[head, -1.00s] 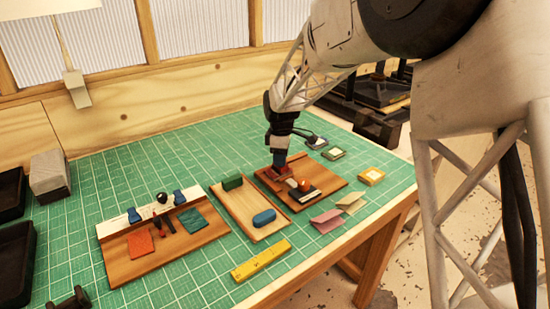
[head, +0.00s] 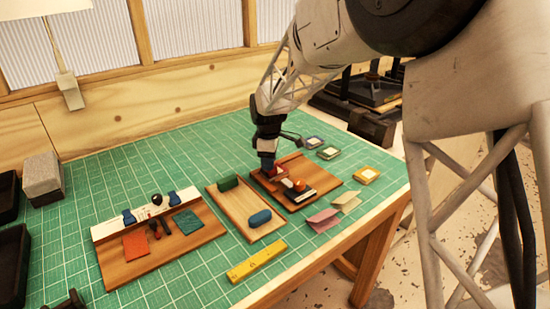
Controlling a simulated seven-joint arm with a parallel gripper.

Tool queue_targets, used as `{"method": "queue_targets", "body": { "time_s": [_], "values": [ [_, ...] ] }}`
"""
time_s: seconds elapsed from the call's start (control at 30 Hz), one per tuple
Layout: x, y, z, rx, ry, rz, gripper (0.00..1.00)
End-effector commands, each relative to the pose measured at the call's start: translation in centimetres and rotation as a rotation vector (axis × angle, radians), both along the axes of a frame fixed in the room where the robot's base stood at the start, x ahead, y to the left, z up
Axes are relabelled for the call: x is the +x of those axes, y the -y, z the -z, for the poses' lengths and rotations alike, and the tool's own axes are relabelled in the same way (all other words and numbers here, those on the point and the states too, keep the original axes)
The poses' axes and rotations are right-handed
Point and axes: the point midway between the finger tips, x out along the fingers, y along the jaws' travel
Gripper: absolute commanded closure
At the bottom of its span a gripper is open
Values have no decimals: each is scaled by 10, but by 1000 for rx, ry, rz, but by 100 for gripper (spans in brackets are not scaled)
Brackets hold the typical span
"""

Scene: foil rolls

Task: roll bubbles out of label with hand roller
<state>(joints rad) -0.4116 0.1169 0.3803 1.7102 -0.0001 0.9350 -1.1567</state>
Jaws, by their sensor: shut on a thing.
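My gripper (head: 267,161) points down over the left part of the right wooden board (head: 325,178). A dark-and-pale block (head: 298,194) with an orange knob lies on the same board, right of the gripper. Which piece is the label is too small to tell. An orange-red square (head: 136,244) and a teal square (head: 187,221) lie on the left board.
A middle board (head: 229,204) holds a green block (head: 228,182) and a blue oval piece (head: 260,219). A yellow bar (head: 256,261), pink and cream cards (head: 322,220) and several small framed tiles (head: 367,174) lie around.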

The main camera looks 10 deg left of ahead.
Motion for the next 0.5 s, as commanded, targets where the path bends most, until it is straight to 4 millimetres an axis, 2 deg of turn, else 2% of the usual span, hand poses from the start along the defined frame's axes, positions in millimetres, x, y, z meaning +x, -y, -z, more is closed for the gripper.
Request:
{"method": "queue_targets", "body": {
  "time_s": [0.1,0.2,0.5],
  "values": [
    [-4,-4,-1,1,1,-1,91],
    [-3,-4,-27,2,5,-1,91],
    [-3,-3,-51,1,2,-1,91]
  ]
}}
